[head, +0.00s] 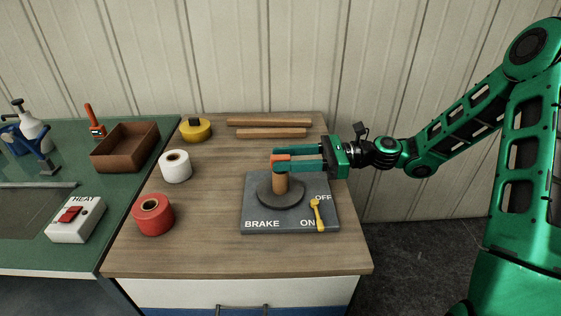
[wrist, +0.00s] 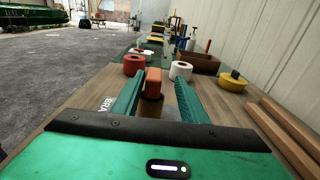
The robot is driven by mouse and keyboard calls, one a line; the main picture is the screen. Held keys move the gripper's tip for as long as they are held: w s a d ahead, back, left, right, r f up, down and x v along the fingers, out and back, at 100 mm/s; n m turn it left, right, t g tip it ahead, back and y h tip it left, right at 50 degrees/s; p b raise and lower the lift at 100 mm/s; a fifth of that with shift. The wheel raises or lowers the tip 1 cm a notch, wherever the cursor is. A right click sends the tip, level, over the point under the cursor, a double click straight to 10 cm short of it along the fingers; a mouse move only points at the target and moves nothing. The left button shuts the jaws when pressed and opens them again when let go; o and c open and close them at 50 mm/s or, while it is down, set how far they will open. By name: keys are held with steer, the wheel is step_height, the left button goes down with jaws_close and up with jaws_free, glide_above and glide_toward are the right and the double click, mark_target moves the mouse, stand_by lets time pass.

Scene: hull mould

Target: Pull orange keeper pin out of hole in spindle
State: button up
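The orange keeper pin (head: 281,157) shows at the top of the brown spindle (head: 279,184), which stands upright on the dark brake plate (head: 260,222). The hole is hidden, so I cannot tell how deep the pin sits. My gripper (head: 279,158) reaches in from the right, level with the pin. In the wrist view, the pin's block-like head (wrist: 153,82) is between the teal fingers of my gripper (wrist: 160,80). The fingers are apart, with a gap visible on the right of the head. The left finger is close to it; contact is unclear.
A yellow lever (head: 317,214) points between OFF and ON on the plate. Red (head: 153,221) and white (head: 175,173) rolls stand left, a yellow tape (head: 196,133) behind them. Wooden bars (head: 270,122) lie at the back near the wall. The bench front is clear.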

steer(key=shift+s+a+f, duration=0.15)
steer(key=shift+s+a, duration=0.05)
steer(key=shift+a, duration=1.15)
steer(key=shift+s+a+f, duration=0.1)
steer(key=shift+s+a, duration=0.05)
steer(key=shift+a, duration=1.2)
jaws_close()
